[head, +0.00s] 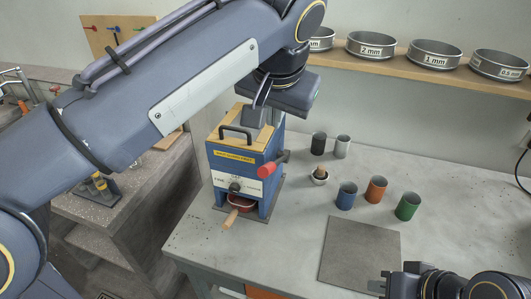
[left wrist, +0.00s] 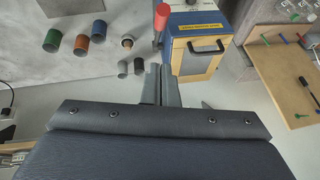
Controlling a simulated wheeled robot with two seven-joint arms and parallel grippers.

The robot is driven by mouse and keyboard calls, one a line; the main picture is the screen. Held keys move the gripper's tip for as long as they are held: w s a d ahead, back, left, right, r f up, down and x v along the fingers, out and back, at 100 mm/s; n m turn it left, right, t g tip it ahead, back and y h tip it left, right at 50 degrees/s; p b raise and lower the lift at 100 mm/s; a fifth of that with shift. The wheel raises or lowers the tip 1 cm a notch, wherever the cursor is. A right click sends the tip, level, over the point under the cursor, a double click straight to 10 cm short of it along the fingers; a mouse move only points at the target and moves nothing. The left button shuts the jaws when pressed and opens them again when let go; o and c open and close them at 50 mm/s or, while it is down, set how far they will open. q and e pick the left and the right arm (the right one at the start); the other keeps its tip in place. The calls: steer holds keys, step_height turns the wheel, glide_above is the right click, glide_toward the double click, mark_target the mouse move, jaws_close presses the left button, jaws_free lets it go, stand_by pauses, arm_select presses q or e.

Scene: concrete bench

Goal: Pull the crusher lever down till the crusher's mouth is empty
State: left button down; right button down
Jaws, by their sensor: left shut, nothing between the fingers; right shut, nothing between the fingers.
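The crusher (head: 222,160) is a blue box with a tan top, a black carry handle and a yellow label, standing on the bench's left part. Its lever ends in a red grip (head: 268,168) that sticks out at the right side. In the left wrist view the red grip (left wrist: 160,22) stands beside the crusher (left wrist: 195,58). My left gripper (head: 256,118) is shut and empty, above the crusher's top and apart from the red grip; its fingers (left wrist: 161,78) point toward the crusher's side. The mouth's contents cannot be made out. My right gripper (head: 380,285) is shut at the bottom right.
A reddish pan (head: 240,201) with a wooden handle sits in the crusher's lower opening. Blue (head: 346,196), orange (head: 376,189) and green (head: 407,207) cups, two grey cups and a mortar (head: 319,178) stand right of it. A dark mat (head: 360,252) lies in front. Sieves line the shelf (head: 400,62).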

arm_select(q)
glide_above(266, 166)
steer(key=s+d, duration=0.1)
step_height(266, 166, down, 8)
steer(key=f, duration=0.3)
steer(key=shift+s+a+f, duration=0.3)
steer(key=shift+s+f, duration=0.05)
steer(key=shift+s, duration=0.05)
steer(key=shift+s+a+f, duration=0.15)
steer(key=shift+f, duration=0.35)
